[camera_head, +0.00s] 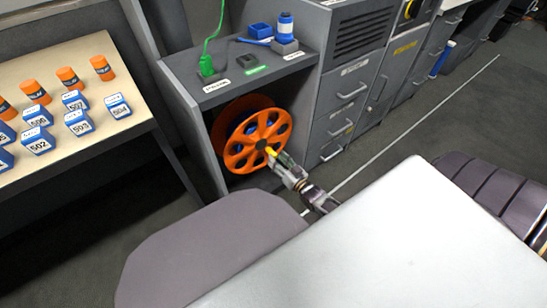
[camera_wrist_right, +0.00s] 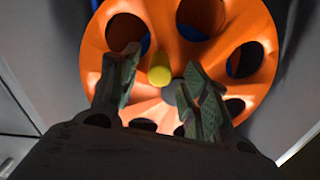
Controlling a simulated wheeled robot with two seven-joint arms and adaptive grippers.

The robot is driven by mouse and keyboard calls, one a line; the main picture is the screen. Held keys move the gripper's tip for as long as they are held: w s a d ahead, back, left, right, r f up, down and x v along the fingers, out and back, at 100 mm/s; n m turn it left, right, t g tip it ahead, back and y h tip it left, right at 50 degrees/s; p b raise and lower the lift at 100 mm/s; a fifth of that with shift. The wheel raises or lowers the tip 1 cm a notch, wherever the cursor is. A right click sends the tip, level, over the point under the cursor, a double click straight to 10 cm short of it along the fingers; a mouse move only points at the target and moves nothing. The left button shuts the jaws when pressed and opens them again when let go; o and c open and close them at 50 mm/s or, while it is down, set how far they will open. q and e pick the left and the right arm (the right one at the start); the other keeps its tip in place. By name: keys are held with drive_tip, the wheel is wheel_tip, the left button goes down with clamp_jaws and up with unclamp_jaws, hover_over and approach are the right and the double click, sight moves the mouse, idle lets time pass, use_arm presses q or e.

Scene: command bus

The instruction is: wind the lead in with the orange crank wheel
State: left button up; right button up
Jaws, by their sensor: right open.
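The orange crank wheel (camera_head: 250,142) stands upright in the open bay of a grey cabinet, with round holes around its hub. A small yellow knob (camera_head: 270,151) juts from its face. My right gripper (camera_head: 277,156) reaches in from the lower right, its tips at the knob. In the right wrist view the wheel (camera_wrist_right: 160,30) fills the top, and the yellow knob (camera_wrist_right: 160,76) shows between the two spread fingers (camera_wrist_right: 158,72). No firm contact is visible. A larger yellow round part shows above. The green lead (camera_head: 213,30) runs up from the cabinet top. My left gripper is out of view.
Grey drawers (camera_head: 345,92) stand right of the bay. The bay walls flank the wheel closely.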

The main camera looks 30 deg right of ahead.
sight(276, 157)
drive_tip(key=shift+w+a+b, duration=0.15)
drive_tip(key=shift+w+b, duration=0.4)
drive_tip(key=shift+w, duration=1.05)
clamp_jaws()
